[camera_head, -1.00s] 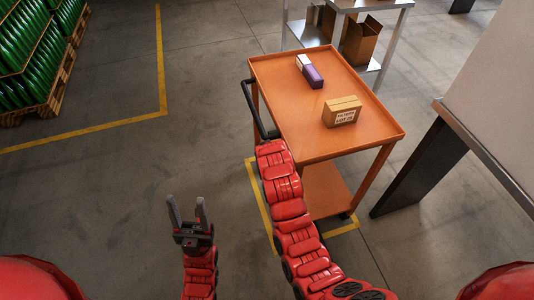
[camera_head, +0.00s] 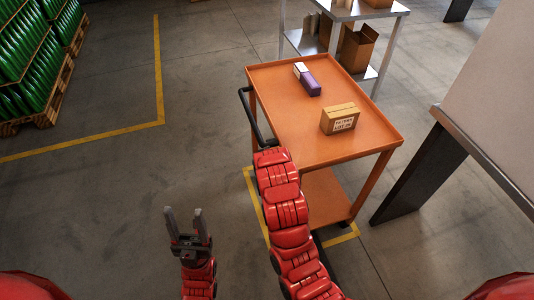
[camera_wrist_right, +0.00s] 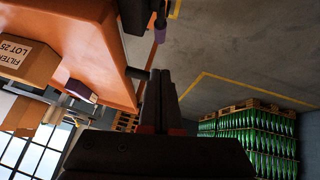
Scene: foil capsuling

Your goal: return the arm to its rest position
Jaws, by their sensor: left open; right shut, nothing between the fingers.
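My left gripper (camera_head: 183,213) points up the picture in the head view, over bare floor, with its two fingers apart and nothing between them. My right arm (camera_head: 283,205) reaches up from the bottom to the near left corner of the orange cart (camera_head: 290,118); its gripper is hidden there. In the right wrist view my right gripper (camera_wrist_right: 160,88) shows dark fingers closed together and empty. The cart's orange edge (camera_wrist_right: 122,88) is close to the fingers in that view; I cannot tell whether they touch.
On the cart are a cardboard box (camera_head: 340,119) with a label and a purple-and-white box (camera_head: 309,82). A black handle (camera_head: 250,115) juts from its left side. A metal shelf (camera_head: 388,32) stands behind, a table (camera_head: 440,112) at right. Green bottles (camera_head: 30,70) stand far left. The left floor is clear.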

